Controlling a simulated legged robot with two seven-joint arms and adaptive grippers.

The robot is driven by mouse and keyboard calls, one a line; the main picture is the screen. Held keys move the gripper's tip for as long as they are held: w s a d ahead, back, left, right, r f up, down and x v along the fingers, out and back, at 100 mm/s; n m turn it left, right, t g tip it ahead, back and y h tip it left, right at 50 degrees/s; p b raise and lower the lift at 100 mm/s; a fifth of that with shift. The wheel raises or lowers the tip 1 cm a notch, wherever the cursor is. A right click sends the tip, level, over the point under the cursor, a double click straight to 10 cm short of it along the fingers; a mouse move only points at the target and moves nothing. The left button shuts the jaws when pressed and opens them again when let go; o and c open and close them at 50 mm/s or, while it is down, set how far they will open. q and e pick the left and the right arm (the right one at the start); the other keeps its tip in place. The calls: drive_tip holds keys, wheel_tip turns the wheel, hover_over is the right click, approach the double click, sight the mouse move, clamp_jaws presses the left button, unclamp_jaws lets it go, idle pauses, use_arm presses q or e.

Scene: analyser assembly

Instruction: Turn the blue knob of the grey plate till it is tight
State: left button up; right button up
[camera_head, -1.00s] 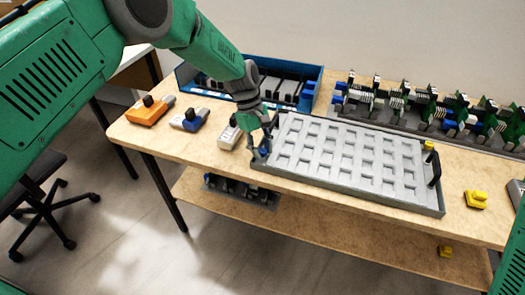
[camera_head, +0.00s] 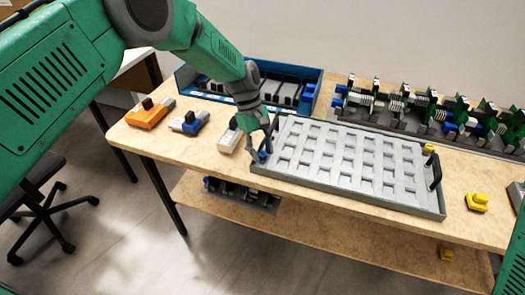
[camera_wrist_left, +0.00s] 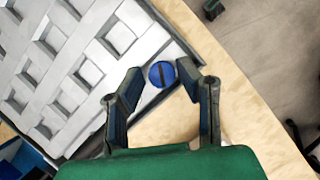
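The grey plate (camera_head: 345,196), with rows of square pockets, lies on the wooden table. The blue knob (camera_wrist_left: 161,74) is at the plate's left front corner; it is round with a dark slot across its top. In the head view the knob is mostly hidden by my left gripper (camera_head: 262,152), which points down over that corner. In the left wrist view, my left gripper (camera_wrist_left: 160,72) is open, with its fingertips on either side of the knob and a small gap visible. My right gripper is out of view.
A yellow knob (camera_head: 428,149) and black handle (camera_head: 434,172) are at the plate's right end. A white-grey block (camera_head: 230,140) stands close left of the gripper. A blue bin (camera_head: 313,92) is behind. A yellow part (camera_head: 477,201) lies at the right.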

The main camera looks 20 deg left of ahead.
use_arm(q)
drive_tip(key=v, duration=1.1)
drive_tip(key=shift+a+r, duration=0.2)
drive_tip(key=shift+r, duration=0.1)
drive_tip(key=shift+w, duration=0.1)
